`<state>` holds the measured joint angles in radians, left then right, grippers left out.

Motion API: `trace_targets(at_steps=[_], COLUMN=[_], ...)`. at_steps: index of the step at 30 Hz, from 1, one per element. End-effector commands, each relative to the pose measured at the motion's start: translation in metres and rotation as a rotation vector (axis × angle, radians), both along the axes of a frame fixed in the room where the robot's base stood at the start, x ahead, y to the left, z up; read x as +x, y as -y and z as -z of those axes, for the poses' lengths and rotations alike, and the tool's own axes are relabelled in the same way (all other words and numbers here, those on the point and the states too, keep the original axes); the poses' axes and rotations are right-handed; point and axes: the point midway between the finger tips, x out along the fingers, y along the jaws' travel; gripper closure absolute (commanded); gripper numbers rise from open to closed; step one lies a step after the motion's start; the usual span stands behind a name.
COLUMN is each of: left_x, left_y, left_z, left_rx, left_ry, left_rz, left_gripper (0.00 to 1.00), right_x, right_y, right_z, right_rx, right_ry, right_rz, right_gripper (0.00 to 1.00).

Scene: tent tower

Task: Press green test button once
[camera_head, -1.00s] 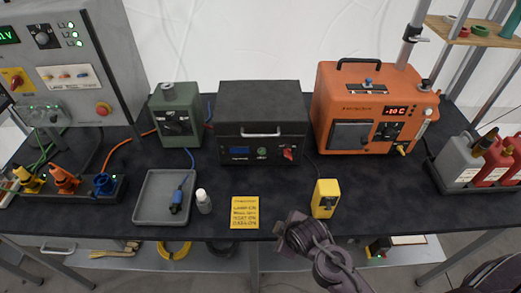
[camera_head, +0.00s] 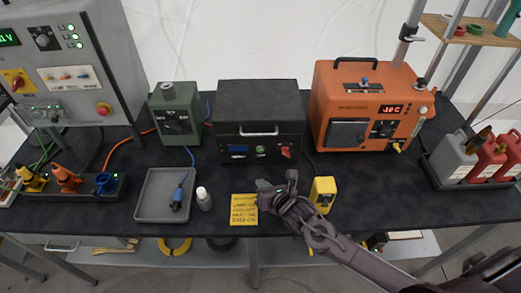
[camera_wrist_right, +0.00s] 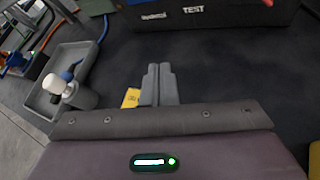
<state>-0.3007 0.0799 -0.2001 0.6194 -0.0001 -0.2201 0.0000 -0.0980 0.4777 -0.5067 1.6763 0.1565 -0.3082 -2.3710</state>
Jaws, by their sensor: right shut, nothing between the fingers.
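The green test button (camera_head: 260,150) is a small round button on the front of the black box (camera_head: 260,105), between a small display and a red switch. My right gripper (camera_head: 277,183) is shut and empty, in front of the box and apart from it, near the yellow instruction card. In the right wrist view, the shut fingers (camera_wrist_right: 158,72) point toward the box front (camera_wrist_right: 210,18), where a "TEST" label shows. The button itself is cut off by the top edge there. My left gripper is not in view.
A yellow handheld device (camera_head: 323,194) stands close to the right of my right gripper. The yellow card (camera_head: 243,210), a white-capped bottle (camera_head: 203,199) and a grey tray (camera_head: 150,205) lie to its left. The tabletop directly before the box is clear.

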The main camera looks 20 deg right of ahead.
Motion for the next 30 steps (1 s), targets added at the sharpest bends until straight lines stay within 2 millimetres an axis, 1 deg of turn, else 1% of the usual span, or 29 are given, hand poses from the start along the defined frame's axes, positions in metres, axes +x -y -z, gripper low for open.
trace_targets(at_steps=[3, 6, 15, 19, 23, 30], left_x=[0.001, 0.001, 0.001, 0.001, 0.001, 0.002], left_y=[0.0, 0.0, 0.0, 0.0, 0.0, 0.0], left_z=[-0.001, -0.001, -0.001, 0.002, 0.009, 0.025], left_rx=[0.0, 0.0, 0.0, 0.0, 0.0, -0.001], left_ry=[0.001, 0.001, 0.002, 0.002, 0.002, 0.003], left_rz=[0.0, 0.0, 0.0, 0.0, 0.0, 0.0], left_gripper=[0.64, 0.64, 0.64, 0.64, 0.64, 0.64], right_x=[0.005, 0.006, 0.007, 0.011, 0.023, 0.056], right_y=[0.001, 0.002, 0.002, 0.003, 0.006, 0.016], right_z=[-0.003, -0.004, -0.004, -0.003, -0.002, -0.001], right_rx=[-0.086, -0.117, -0.119, -0.118, -0.117, -0.117], right_ry=[0.05, 0.066, 0.068, 0.068, 0.07, 0.069], right_rz=[-0.053, -0.072, -0.073, -0.072, -0.071, -0.07], right_gripper=[1.0, 1.0, 1.0, 1.0, 1.0, 1.0])
